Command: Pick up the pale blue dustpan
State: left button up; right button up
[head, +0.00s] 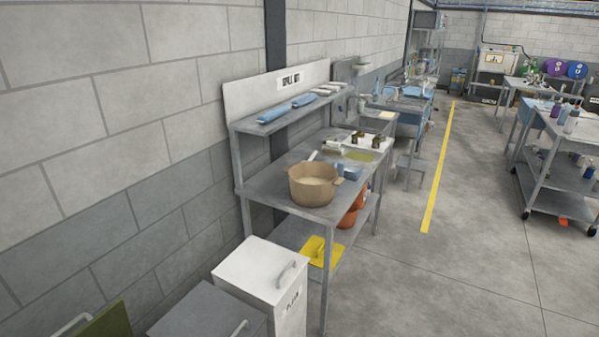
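I cannot pick out a pale blue dustpan with certainty. Two flat blue items lie on the upper shelf of the metal workbench, a nearer one (274,114) and a farther one (303,101); they look like folded cloths. A small blue object (349,172) sits on the worktop just behind a tan pot (314,185), partly hidden by it. Its shape is too small to tell. More pale blue items stand on the benches farther back, also too small to tell. Neither of my grippers is in view.
The metal workbench (272,183) stands along the block wall, with a yellow item (322,250) on its lower shelf. A white bin (262,272) stands at its near end. A wheeled cart (558,185) is at right. The floor (460,240) between is clear, with a yellow line.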

aim_at(348, 173)
jog(key=u, duration=1.8)
jog(key=k+l+u, duration=0.1)
jog(key=l+u, duration=0.4)
jog(key=l, duration=0.4)
jog(key=k+l, duration=0.1)
jog(key=l, duration=0.6)
jog(key=k+l, duration=0.1)
jog(key=l, duration=0.55)
jog(key=k+l, duration=0.1)
jog(key=l, duration=0.6)
jog(key=k+l, duration=0.1)
jog(key=l, duration=0.55)
jog(key=k+l, duration=0.1)
jog(key=l, duration=0.6)
jog(key=k+l, duration=0.1)
jog(key=l, duration=1.25)
jog(key=k, duration=0.1)
